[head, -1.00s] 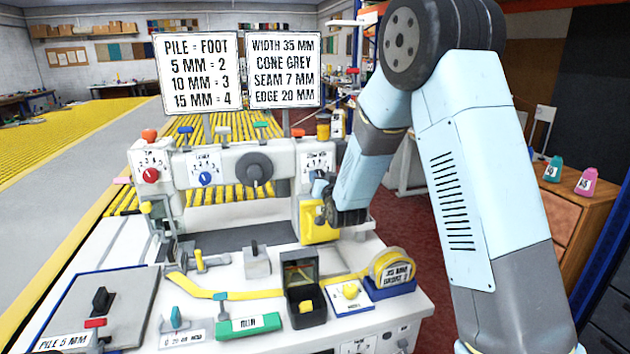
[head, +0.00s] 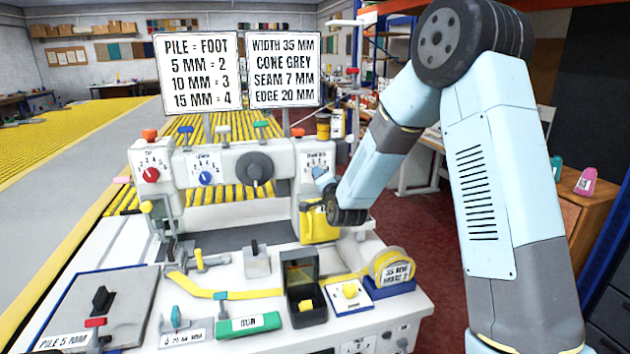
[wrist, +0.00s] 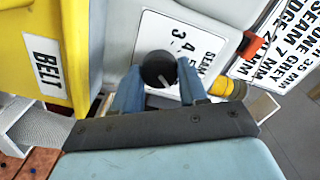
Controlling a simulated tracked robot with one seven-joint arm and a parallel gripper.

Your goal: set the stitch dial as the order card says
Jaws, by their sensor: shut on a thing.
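The black dial knob (wrist: 156,66) sits on a white plate marked SEAM (wrist: 197,58) in the wrist view. In the head view my gripper (head: 323,178) is at the right end of the machine, below the dial plate (head: 316,161), and hides the knob. The order card (head: 282,69) reads width 35 mm, cone grey, seam 7 mm, edge 20 mm.
A red knob (head: 151,174) and a blue knob (head: 206,178) are on the machine front to the left. The yellow belt cover (head: 311,229) is close beside my gripper. The pile and foot card (head: 201,73) stands behind. Tape and small parts cover the near table.

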